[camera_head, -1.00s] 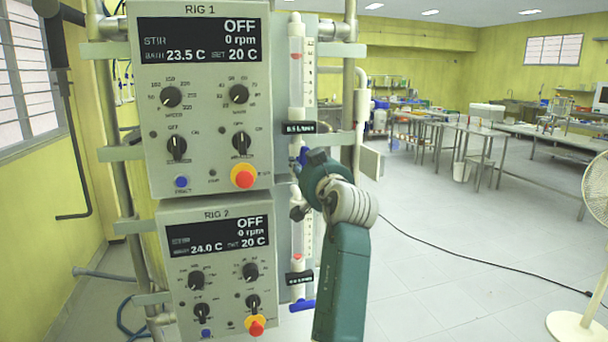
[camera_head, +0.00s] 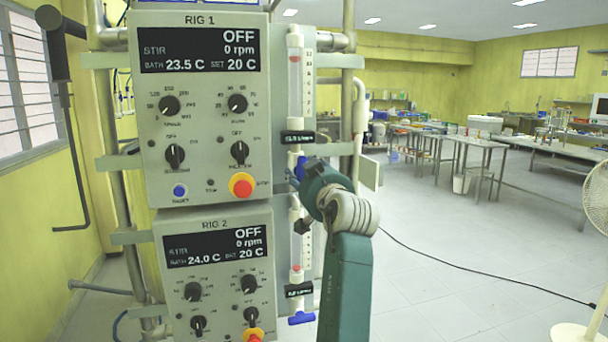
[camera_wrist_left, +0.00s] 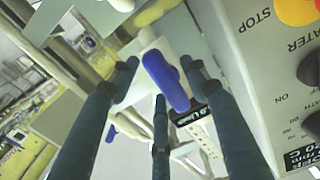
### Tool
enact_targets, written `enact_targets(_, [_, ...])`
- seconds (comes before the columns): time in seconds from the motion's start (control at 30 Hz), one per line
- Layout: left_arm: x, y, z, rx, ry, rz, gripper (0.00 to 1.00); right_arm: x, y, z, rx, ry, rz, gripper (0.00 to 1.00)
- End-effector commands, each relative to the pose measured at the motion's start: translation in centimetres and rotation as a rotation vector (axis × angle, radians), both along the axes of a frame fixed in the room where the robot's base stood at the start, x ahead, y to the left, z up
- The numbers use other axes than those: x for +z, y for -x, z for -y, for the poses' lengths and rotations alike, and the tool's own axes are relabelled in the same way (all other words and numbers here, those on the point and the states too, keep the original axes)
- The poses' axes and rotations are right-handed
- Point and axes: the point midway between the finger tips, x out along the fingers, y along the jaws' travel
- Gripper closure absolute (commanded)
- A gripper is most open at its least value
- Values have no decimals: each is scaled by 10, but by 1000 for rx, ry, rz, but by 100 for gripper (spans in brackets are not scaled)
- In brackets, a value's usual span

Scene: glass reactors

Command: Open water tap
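The blue handle of the upper water tap (camera_head: 301,167) is below the upper flow meter, right of the RIG 1 panel. It also shows large in the left wrist view (camera_wrist_left: 166,80), on a white tap body. My left gripper (camera_wrist_left: 160,76) is open, with its three dark fingers spread around this blue handle; I cannot tell whether any finger touches it. In the head view my left gripper (camera_head: 298,178) is beside the tap, its fingers partly hidden. A second blue tap handle (camera_head: 301,318) is below the lower flow meter. My right gripper is out of view.
The RIG 1 control box (camera_head: 205,110) and RIG 2 control box (camera_head: 218,270) stand close on the left. Metal frame pipes (camera_head: 347,80) run behind. A white fan (camera_head: 592,220) is at the far right. The floor to the right is mostly open.

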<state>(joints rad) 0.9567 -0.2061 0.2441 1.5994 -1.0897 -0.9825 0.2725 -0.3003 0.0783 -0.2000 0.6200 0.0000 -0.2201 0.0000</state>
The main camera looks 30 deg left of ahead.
Motion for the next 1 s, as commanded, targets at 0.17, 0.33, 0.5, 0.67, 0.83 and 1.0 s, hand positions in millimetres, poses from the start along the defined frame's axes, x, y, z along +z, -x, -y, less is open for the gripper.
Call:
enact_targets(0.17, [2, 1, -1, 2, -2, 2, 54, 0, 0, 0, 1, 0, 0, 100])
enact_targets(0.33, [2, 1, -1, 3, -4, 2, 54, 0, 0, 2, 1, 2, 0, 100])
enact_targets(0.5, [6, 1, -1, 2, -49, -49, 54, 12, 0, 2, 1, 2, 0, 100])
enact_targets(0.67, [9, 1, -2, 3, -177, -199, 54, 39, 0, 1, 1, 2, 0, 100])
enact_targets(0.83, [9, 3, -3, 4, -339, -388, 54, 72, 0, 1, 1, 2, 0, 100])
enact_targets(1.0, [8, 3, -3, 2, -481, -553, 54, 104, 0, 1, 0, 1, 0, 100])
